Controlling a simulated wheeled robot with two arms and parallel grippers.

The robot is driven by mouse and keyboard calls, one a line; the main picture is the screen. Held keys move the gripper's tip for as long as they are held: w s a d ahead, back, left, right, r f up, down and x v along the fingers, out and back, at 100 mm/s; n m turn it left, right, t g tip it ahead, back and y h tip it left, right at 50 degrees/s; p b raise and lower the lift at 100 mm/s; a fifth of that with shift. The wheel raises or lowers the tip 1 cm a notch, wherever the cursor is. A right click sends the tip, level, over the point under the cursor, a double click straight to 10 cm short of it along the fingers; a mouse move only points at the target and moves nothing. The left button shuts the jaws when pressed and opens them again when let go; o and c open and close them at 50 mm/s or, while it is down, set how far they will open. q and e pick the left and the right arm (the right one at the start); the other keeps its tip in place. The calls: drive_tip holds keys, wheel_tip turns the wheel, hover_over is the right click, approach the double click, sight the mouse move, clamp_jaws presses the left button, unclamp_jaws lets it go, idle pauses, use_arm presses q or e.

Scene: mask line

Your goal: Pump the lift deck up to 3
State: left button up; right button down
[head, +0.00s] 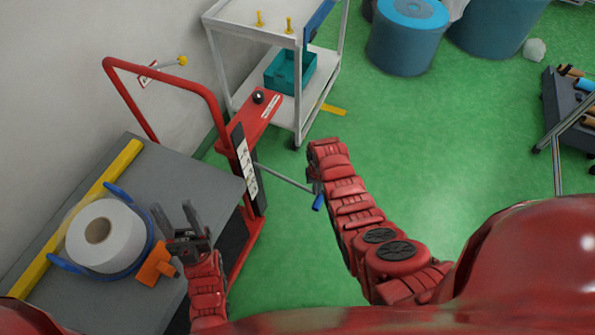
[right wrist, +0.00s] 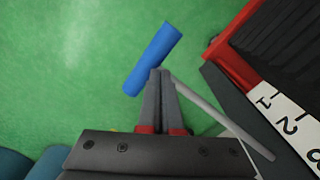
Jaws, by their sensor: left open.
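The red lift cart (head: 223,132) stands left of centre, with a pump lever (head: 287,178) ending in a blue grip (head: 319,202). The blue grip (right wrist: 152,58) shows large in the right wrist view. My right gripper (right wrist: 160,76) is shut, its fingertips together at the edge of the grip where the rod meets it; whether they touch is unclear. In the head view my arm mostly hides it. A white number scale (head: 246,166) is on the post; 1 and 2 show close up (right wrist: 285,120). The grey deck (head: 100,295) is at left. My left gripper (head: 176,212) is open above its edge, empty.
A white roll (head: 118,240) on a blue holder, an orange piece (head: 155,266) and a yellow bar (head: 70,235) lie on the deck. A white shelf cart (head: 235,22) with a teal crate (head: 292,78) stands behind. Green floor right of the lever is clear.

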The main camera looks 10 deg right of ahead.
wheel_tip(320, 180, up, 14)
drive_tip(key=p, duration=0.9)
drive_tip(key=shift+s+d, duration=0.25)
drive_tip(key=shift+d, duration=0.15)
drive_tip(key=shift+r, duration=0.1)
wheel_tip(320, 180, up, 17)
drive_tip(key=p, duration=0.8)
drive_tip(key=shift+p, duration=0.3)
